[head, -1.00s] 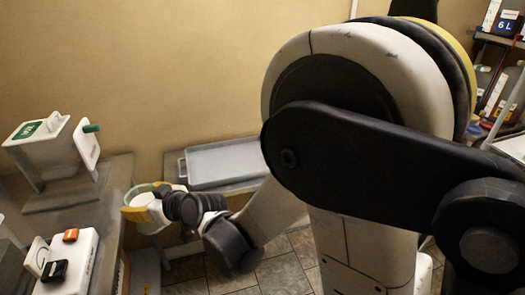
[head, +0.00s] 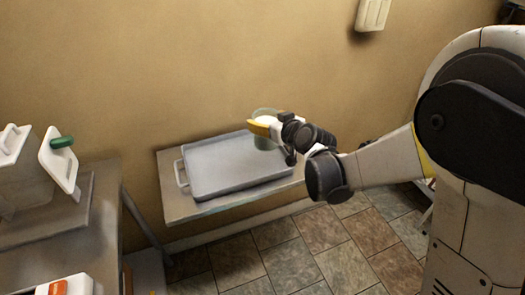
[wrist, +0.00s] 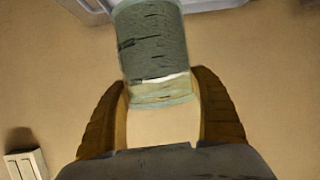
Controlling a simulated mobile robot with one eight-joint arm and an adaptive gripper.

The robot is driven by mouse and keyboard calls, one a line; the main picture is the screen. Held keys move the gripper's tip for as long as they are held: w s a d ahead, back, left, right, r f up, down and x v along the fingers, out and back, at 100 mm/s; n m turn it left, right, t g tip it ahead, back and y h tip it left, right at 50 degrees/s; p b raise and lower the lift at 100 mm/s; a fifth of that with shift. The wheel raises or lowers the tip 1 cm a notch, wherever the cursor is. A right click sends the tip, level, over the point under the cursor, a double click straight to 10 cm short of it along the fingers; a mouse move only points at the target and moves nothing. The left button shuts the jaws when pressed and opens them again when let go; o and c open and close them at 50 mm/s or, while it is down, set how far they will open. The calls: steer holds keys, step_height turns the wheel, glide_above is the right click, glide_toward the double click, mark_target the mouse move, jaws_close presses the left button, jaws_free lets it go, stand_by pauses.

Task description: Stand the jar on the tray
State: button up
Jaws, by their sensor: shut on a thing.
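The jar (head: 267,141) is pale green and see-through, with something white inside. It looks upright at the right back end of the grey tray (head: 218,165). My gripper (head: 268,124) is shut on the jar, its yellow fingers on either side. In the wrist view the jar (wrist: 155,45) sits between both fingers of my gripper (wrist: 160,82). An edge of the tray (wrist: 215,4) shows at the top there. I cannot tell whether the jar's base touches the tray. The rest of the tray is empty.
The tray lies on a wall shelf (head: 190,208) with a tiled floor below. A white switch plate (head: 372,14) is on the wall.

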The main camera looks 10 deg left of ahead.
steer(key=shift+w+f, duration=0.15)
steer(key=shift+w, duration=0.1)
steer(key=a+f+b, duration=0.6)
steer(key=a+f, duration=0.5)
steer(key=shift+w+a+b, duration=0.1)
steer(key=shift+b, duration=0.25)
steer(key=shift+r, duration=0.2)
steer(key=shift+f, duration=0.1)
steer(key=o, duration=1)
steer(key=shift+f, duration=0.15)
steer(key=shift+c, duration=0.2)
steer(key=o, duration=0.5)
